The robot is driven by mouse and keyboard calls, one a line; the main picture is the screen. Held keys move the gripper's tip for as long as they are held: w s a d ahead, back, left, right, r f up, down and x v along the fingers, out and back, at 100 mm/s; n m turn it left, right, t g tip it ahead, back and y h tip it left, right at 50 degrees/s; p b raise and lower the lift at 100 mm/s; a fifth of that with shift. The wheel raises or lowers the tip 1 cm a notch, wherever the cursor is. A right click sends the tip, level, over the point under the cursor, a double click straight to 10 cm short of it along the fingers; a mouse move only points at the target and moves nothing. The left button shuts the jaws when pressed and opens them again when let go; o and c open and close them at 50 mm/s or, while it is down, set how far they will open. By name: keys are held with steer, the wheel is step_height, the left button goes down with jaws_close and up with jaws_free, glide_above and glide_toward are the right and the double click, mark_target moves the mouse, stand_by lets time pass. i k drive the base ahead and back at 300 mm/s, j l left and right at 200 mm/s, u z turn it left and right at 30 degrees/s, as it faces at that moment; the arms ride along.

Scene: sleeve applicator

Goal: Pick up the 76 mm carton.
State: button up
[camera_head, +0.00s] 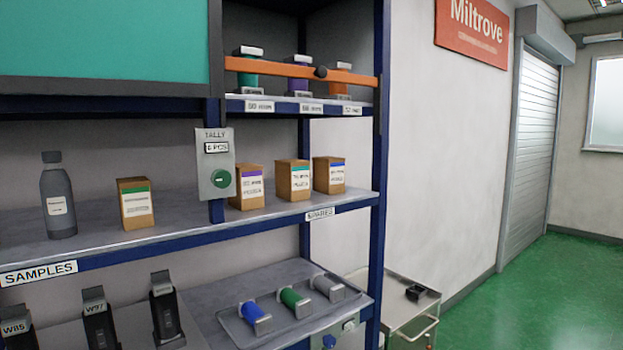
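Several small brown cartons with white labels stand upright on the middle shelf (100,246). One carton with a green band (136,204) is at the left, above the SAMPLES label. To the right of the tally box, above the SPARES label, are a carton with a purple band (248,188), one with a teal band (293,181) and one with a blue band (329,175). The print on the cartons is too small to read, so I cannot tell which is 76 mm. My gripper is not in view.
A grey bottle (58,197) stands left on the middle shelf. The tally box (215,165) partly covers the purple-banded carton. An orange bar (300,72) crosses the upper compartment. Below are a tray of spools (225,322) and black holders (165,308). A cart (408,312) stands right; green floor is clear beyond.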

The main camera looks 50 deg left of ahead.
mark_target(292, 177)
steer(key=u, duration=1.9)
